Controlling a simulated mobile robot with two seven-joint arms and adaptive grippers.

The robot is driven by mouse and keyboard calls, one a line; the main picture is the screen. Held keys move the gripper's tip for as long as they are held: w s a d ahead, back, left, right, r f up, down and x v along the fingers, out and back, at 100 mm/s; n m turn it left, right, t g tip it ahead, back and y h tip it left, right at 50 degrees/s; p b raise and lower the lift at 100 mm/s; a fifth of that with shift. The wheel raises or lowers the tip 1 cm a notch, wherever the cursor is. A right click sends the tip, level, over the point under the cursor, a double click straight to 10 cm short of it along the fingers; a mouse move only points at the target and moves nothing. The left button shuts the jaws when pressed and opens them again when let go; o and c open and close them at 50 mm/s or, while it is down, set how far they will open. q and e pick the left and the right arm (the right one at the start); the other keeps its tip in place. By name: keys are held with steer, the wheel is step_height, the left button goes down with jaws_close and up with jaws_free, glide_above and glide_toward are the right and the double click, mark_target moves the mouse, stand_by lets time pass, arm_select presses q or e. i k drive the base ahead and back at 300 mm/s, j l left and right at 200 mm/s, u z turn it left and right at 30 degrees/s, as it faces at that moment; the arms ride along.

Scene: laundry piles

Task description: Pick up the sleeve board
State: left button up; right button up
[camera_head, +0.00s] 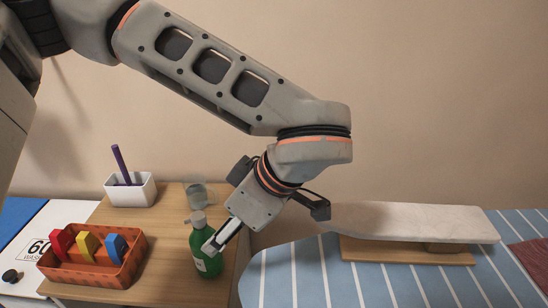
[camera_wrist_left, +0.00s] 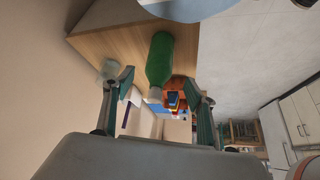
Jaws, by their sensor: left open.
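The sleeve board (camera_head: 410,220) is a long padded pale board on a wooden base. It lies on the blue striped ironing board (camera_head: 300,272) at the right of the head view. My left gripper (camera_head: 222,238) is left of it, apart from it, beside the green bottle (camera_head: 205,262). In the left wrist view my left gripper (camera_wrist_left: 160,105) is open, with the bottle (camera_wrist_left: 160,60) showing between and beyond its fingers. I cannot tell whether a finger touches the bottle. The sleeve board's near left end is partly behind my wrist. My right gripper is not in view.
A wooden table (camera_head: 110,225) holds a white box (camera_head: 130,190) with a purple pen, a clear glass (camera_head: 200,193) and an orange basket (camera_head: 95,280) with coloured blocks. A dark red cloth (camera_head: 533,258) lies at the far right. The wall stands close behind.

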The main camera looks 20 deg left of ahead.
mark_target(371, 232)
steer(key=k+l, duration=0.2)
steer(key=k, duration=0.3)
steer(key=k+l, duration=0.15)
steer(key=k, duration=0.3)
steer(key=k+l, duration=0.2)
steer(key=k, duration=0.3)
